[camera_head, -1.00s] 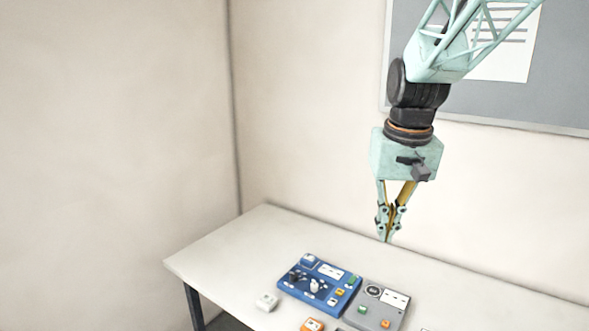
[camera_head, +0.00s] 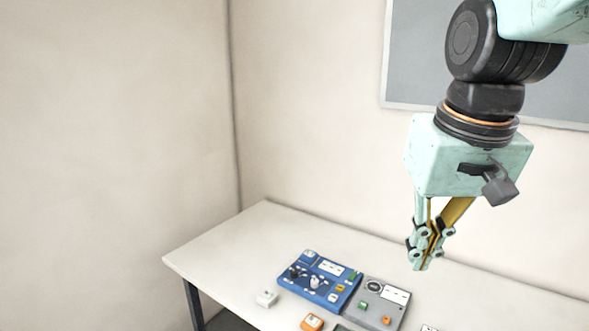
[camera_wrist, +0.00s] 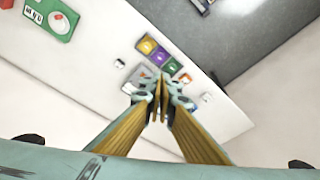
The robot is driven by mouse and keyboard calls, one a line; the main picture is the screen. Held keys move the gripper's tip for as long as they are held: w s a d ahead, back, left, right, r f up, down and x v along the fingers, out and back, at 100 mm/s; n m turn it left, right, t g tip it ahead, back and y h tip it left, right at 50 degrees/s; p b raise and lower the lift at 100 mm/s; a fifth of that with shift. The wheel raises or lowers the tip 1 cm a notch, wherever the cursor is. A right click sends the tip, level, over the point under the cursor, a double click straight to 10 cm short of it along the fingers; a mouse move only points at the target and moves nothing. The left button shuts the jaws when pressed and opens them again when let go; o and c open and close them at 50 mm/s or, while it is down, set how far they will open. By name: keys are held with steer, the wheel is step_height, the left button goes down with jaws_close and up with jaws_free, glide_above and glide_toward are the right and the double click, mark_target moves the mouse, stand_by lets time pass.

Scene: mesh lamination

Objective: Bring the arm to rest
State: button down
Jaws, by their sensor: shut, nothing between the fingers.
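My gripper (camera_head: 421,266) hangs fingers-down in the head view, in front of the back wall and high over the table. Its fingers are shut with nothing between them. In the wrist view the closed fingertips (camera_wrist: 158,90) meet near the middle of the picture. My gripper touches nothing in either view. The white table (camera_head: 225,246) stands below it.
A blue panel (camera_head: 318,280) and a grey panel (camera_head: 377,304) lie on the table. A small white block (camera_head: 266,298) and an orange block (camera_head: 312,322) lie near the front edge. A grey board (camera_head: 440,60) hangs on the wall. The table's left part is bare.

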steer(key=s+f+t+b, duration=0.1)
steer(key=s+f+b, duration=0.1)
steer(key=s, duration=1.5)
steer(key=shift+s+f, duration=0.2)
steer(key=shift+f, duration=0.4)
steer(key=shift+f, duration=0.1)
step_height(320, 180, down, 9)
steer(key=b, duration=0.9)
steer(key=shift+f, duration=0.2)
steer(key=shift+f+b, duration=1.85)
steer(key=shift+b, duration=0.25)
steer(key=shift+w+r, duration=0.1)
steer(key=shift+r, duration=0.05)
stand_by(0.8)
step_height(320, 180, up, 10)
steer(key=p, duration=0.9)
steer(key=shift+f+p, duration=0.2)
steer(key=shift+p, duration=0.2)
